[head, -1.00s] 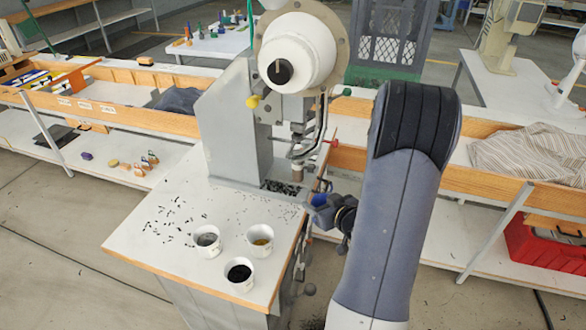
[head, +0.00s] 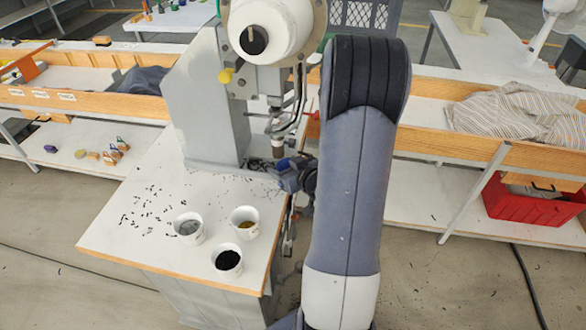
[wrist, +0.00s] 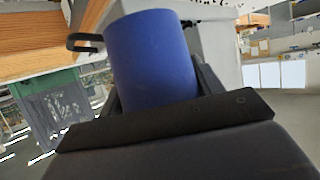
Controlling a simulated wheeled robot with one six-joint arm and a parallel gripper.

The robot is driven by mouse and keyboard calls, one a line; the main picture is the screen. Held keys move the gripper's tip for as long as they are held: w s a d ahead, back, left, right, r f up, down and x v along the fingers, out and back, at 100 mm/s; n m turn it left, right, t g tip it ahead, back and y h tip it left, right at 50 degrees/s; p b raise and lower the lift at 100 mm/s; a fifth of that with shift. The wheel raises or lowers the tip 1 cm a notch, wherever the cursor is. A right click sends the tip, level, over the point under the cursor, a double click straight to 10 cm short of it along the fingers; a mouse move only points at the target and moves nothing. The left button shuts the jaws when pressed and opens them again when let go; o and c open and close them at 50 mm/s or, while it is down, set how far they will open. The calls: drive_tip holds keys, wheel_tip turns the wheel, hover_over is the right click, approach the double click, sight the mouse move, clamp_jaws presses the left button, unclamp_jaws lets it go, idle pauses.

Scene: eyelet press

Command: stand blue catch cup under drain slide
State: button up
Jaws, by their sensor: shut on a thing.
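The blue catch cup (wrist: 152,60) fills the middle of the wrist view, held between the fingers of my gripper (wrist: 157,92). In the head view a small part of the blue cup (head: 284,164) shows at the right edge of the press table, beside the lower part of the press. My gripper (head: 299,176) is shut on it there, partly hidden by my arm. The press (head: 268,50) stands on the table with a dark strip of small bits at its base. I cannot clearly make out the drain slide; a dark hooked piece (wrist: 84,42) shows left of the cup.
Three white cups stand on the table: one with grey bits (head: 188,228), one with yellowish bits (head: 245,222), one with black bits (head: 228,262). Small black pieces lie scattered beside them. Wooden-edged benches run behind. A red crate (head: 525,205) is at the right.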

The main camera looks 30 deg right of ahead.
drive_tip(key=w+a+b, duration=0.1)
drive_tip(key=w+a, duration=0.1)
drive_tip(key=w+a+f+b, duration=0.1)
drive_tip(key=w+a+b, duration=0.2)
drive_tip(key=w+a, duration=0.2)
drive_tip(key=shift+w+a+f+b, duration=0.1)
drive_tip(key=shift+f+b, duration=0.25)
drive_tip(key=shift+f, duration=0.05)
drive_tip(key=shift+w+a+f+b, duration=0.15)
drive_tip(key=shift+f+b, duration=0.15)
drive_tip(key=shift+b, duration=0.05)
drive_tip(key=shift+f+b, duration=0.95)
drive_tip(key=o, duration=1.1)
drive_tip(key=shift+c, duration=0.2)
wheel_tip(320, 180, up, 8)
drive_tip(key=p, duration=0.6)
